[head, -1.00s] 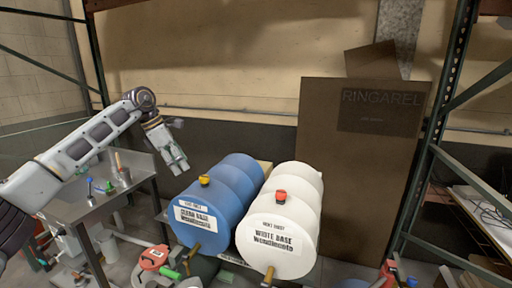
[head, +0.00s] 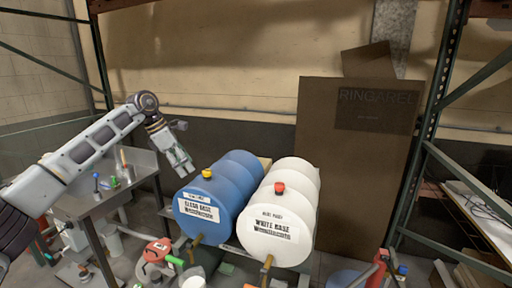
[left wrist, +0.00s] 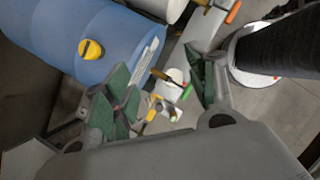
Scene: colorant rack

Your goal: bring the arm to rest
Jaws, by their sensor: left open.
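My left arm (head: 95,145) reaches in from the left in the head view, bent at the elbow. My left gripper (head: 184,168) hangs downward in the air, just left of the blue drum. In the left wrist view its two green-padded fingers (left wrist: 165,92) are spread apart with nothing held between them. My right gripper is in neither view.
A blue drum (head: 223,190) with a yellow cap and a white drum (head: 280,215) with a red cap lie side by side. A metal table (head: 75,205) stands left. A tall brown board (head: 355,165) leans behind. Several small items clutter the floor in front.

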